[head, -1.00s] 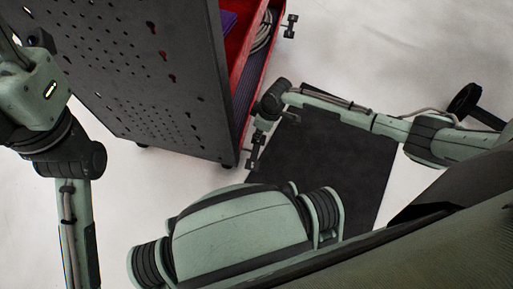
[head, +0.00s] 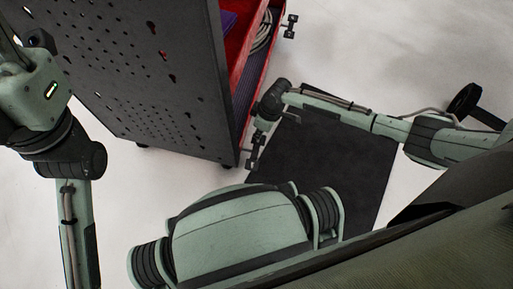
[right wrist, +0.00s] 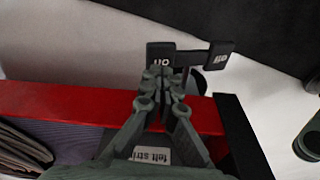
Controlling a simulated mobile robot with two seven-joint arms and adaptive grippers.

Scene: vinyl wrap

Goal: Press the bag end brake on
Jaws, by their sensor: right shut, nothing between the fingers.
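A brake pedal with two black pads shows in the right wrist view beyond the red rim. Its left pad, marked "on" upside down (right wrist: 160,54), is just past my fingertips. Its right pad, marked "off" (right wrist: 219,56), is apart from them. My right gripper (right wrist: 165,78) is shut and empty, with its tips at the lower edge of the "on" pad; I cannot tell whether they touch. In the head view my right arm reaches down to the cart's near corner, where the gripper is small and unclear.
The cart has a dark perforated panel (head: 150,75) and a red tray (head: 262,62) with coiled cable. Another two-pad brake (head: 289,26) sticks out at its far end. A dark mat-like sheet (head: 335,165) lies beside the cart. A "felt strip" label (right wrist: 152,155) shows below my fingers.

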